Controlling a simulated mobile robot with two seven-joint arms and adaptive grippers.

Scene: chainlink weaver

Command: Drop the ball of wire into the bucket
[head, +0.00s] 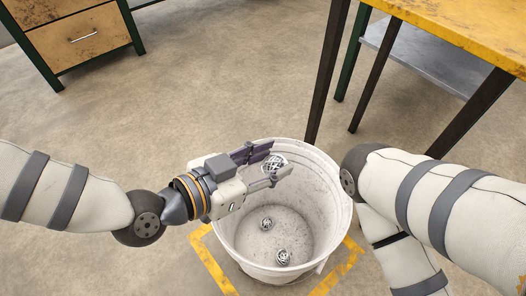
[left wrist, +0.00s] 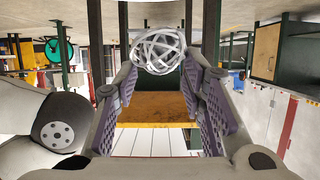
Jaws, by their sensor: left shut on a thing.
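A ball of wire (head: 274,164), a tangle of silvery strands, is held between the fingertips of my left gripper (head: 268,167). The left gripper is shut on it, above the opening of the white bucket (head: 334,196). In the left wrist view the ball of wire (left wrist: 158,50) sits between the tips of the purple-padded fingers (left wrist: 160,62). Two more wire balls lie on the bucket's floor, one near the middle (head: 266,223) and one nearer the front (head: 283,257). My right arm comes in from the right, but its gripper is not in view.
The bucket stands on the concrete floor inside yellow tape marks (head: 213,262). A yellow-topped table (head: 470,28) with dark legs stands behind it to the right. A wooden drawer cabinet (head: 80,38) is at the far left. The floor left of the bucket is clear.

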